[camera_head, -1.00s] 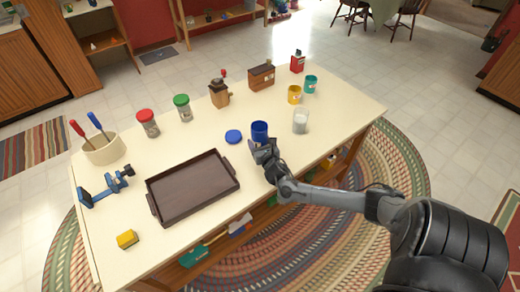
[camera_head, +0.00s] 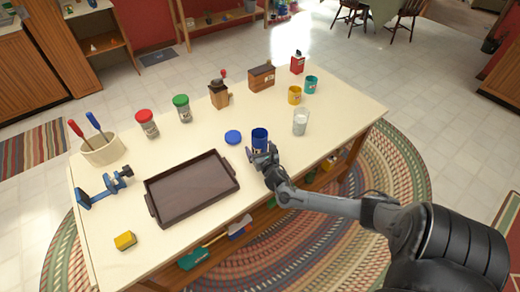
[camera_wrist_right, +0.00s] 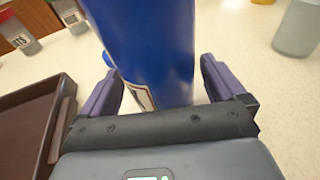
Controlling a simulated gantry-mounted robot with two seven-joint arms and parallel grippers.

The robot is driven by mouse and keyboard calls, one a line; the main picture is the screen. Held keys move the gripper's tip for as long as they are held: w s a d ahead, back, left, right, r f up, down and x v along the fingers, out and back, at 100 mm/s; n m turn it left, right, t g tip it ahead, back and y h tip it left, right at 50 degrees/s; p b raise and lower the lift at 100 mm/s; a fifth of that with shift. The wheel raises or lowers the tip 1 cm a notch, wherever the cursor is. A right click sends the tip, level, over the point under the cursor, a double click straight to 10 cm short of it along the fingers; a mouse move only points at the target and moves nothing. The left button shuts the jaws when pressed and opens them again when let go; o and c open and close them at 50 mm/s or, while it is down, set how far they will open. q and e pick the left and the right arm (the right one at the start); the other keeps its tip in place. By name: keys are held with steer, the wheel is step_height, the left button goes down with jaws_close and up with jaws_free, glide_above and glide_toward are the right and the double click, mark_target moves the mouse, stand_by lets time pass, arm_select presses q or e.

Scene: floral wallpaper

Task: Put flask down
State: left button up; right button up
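The blue container (camera_head: 260,138), which I take to be the flask, stands upright on the cream table (camera_head: 330,140). In the right wrist view the blue container (camera_wrist_right: 155,50) rises between my two spread purple fingers (camera_wrist_right: 163,85). A narrow gap shows between it and the right finger; contact on the left side is unclear. Its base is hidden behind my gripper in the wrist view. My left gripper is in neither view.
A blue lid (camera_head: 233,137) lies left of the container, and a whitish glass (camera_head: 300,122) stands right of it. A brown tray (camera_head: 191,212) is at the front left. Yellow (camera_head: 294,95) and teal (camera_head: 311,84) cups stand behind. Bare tabletop lies to the right.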

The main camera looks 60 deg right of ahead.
steer(key=shift+r, duration=0.2)
steer(key=shift+s+a, duration=0.25)
steer(key=p+v, duration=0.3)
steer(key=v, duration=0.8)
steer(key=shift+s+a, duration=0.1)
steer(key=shift+f, duration=0.1)
